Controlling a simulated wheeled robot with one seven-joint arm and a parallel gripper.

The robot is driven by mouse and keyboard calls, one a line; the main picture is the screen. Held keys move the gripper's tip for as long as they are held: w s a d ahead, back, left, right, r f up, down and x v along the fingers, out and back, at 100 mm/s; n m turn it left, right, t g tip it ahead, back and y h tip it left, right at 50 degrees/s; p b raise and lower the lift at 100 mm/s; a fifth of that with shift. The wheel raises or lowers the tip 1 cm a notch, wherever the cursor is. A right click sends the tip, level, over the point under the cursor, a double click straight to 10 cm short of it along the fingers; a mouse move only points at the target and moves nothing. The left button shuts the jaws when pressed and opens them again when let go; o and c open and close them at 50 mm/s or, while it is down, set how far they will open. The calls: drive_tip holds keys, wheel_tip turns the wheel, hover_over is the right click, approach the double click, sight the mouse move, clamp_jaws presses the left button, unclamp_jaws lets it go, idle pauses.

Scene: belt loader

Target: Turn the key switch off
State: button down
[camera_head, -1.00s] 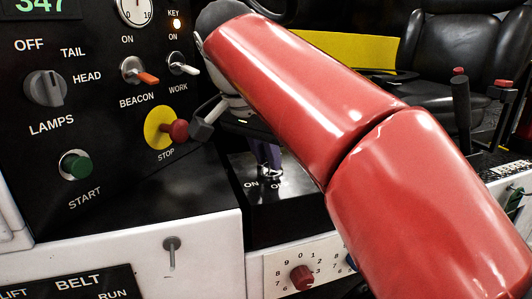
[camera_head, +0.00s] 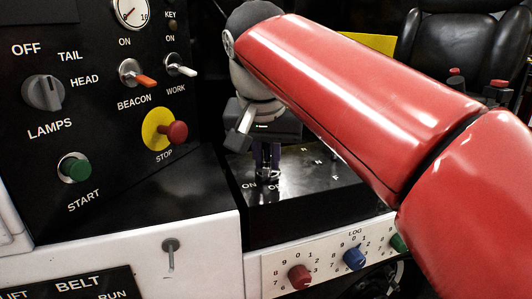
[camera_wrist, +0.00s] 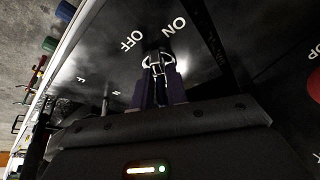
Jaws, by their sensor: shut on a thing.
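My gripper (camera_head: 267,173) points down onto the black ledge, its jaws closed around the key switch (camera_wrist: 154,66) between the ON and OFF labels. In the wrist view my gripper (camera_wrist: 158,68) has its fingertips together at the switch. The fingers hide most of the key, so its exact angle is hard to read. The KEY ON lamp (camera_head: 171,23) on the upright panel is dark.
The upright panel at left holds the red stop button (camera_head: 177,132), the beacon toggle (camera_head: 140,78), the lamps knob (camera_head: 43,93) and the green start button (camera_head: 75,168). Coloured dials, including a blue one (camera_head: 354,258), sit below the ledge.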

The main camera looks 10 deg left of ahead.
drive_tip(key=shift+w+d+n+g+y+p, duration=0.1)
drive_tip(key=shift+n+y+p, duration=0.2)
drive_tip(key=shift+n, duration=0.5)
drive_tip(key=shift+s+d+n+g+y+p, duration=0.15)
drive_tip(key=shift+n+y, duration=0.15)
drive_tip(key=shift+n, duration=0.5)
drive_tip(key=shift+w+n+g+y+p, duration=0.15)
drive_tip(key=shift+n+y+p, duration=0.15)
drive_tip(key=shift+n, duration=0.9)
drive_tip(key=c, duration=1.4)
unclamp_jaws()
drive_tip(key=v, duration=0.7)
drive_tip(key=shift+d+r, duration=0.15)
drive_tip(key=shift+r, duration=0.2)
